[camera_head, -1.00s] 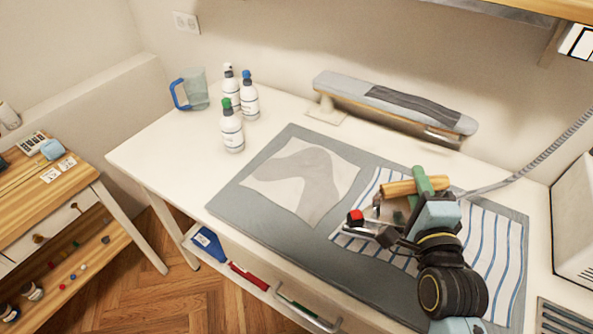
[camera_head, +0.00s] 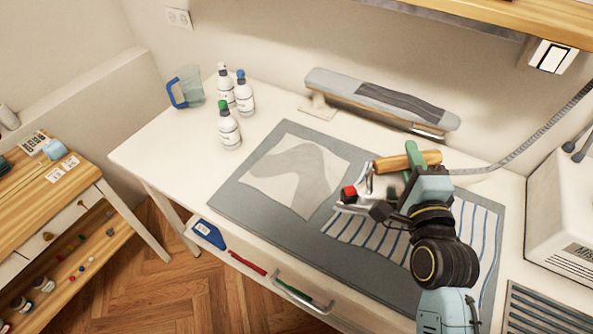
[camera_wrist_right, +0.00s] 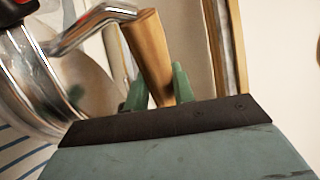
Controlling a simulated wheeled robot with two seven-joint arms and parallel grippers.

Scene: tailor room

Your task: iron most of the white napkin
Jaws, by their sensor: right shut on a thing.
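The white napkin (camera_head: 262,177) lies flat on the left half of the grey ironing mat (camera_head: 240,212); a grey-beige arch-shaped patch covers its middle. My right gripper (camera_head: 411,160) is shut on the wooden handle of the iron (camera_head: 378,186), a metal iron with a red knob. The iron is over the blue-and-white striped cloth, right of the napkin; whether it touches the cloth I cannot tell. In the right wrist view, the green fingers of my right gripper (camera_wrist_right: 158,92) sit either side of the handle, with the iron's metal body (camera_wrist_right: 50,75) at left. My left gripper is not in view.
The striped cloth (camera_head: 350,230) covers the mat's right half. A sleeve board (camera_head: 380,98) stands behind the mat. Several bottles (camera_head: 229,128) and a blue-handled jug (camera_head: 188,88) stand at the table's back left. The hose (camera_head: 535,138) runs at right. The table's left front is bare.

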